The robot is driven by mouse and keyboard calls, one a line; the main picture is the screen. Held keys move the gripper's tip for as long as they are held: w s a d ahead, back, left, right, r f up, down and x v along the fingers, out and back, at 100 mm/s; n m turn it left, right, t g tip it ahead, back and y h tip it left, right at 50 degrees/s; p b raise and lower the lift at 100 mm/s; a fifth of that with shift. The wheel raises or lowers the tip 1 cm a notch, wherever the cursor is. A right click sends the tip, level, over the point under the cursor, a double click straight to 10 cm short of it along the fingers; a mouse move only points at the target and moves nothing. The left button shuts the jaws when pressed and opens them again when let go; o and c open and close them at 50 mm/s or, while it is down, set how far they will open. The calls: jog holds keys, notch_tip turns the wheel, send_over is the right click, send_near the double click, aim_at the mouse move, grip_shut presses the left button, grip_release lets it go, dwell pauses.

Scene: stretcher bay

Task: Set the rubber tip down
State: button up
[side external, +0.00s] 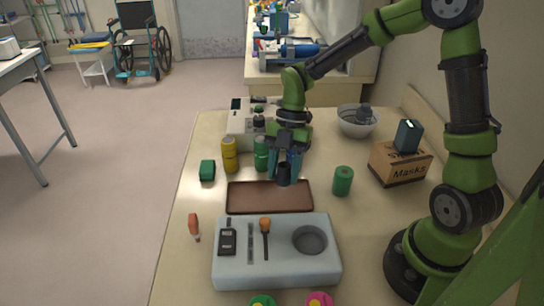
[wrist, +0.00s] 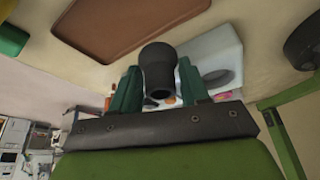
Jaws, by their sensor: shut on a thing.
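The rubber tip (side external: 284,174) is a dark, hollow, flared cylinder, held upright. In the wrist view it (wrist: 158,68) sits between two green fingers. My gripper (side external: 285,161) is shut on it, and it also shows in the wrist view (wrist: 157,88). In the side view the tip's lower end overlaps the back right edge of a brown tray (side external: 255,197); its exact height above the tray or table is hard to tell. The tray also shows in the wrist view (wrist: 105,28) and looks empty.
A pale block (side external: 285,272) with a round recess and slim tools stands in front of the tray. A Masks box (side external: 399,164) and bowl (side external: 357,123) are back right.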

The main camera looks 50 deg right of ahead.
notch_tip(320, 180, down, 8)
jog(key=shift+r, duration=0.15)
dwell(0.4)
jog(key=o, duration=1)
jog(key=shift+o, duration=0.2)
jog(key=v, duration=1.1)
jog(key=s+a+r+m+t+h, duration=0.2)
jog(key=s+r+m+t, duration=0.7)
jog(key=m, duration=1.7)
jog(key=s+r, duration=0.4)
jog(key=shift+m, duration=0.4)
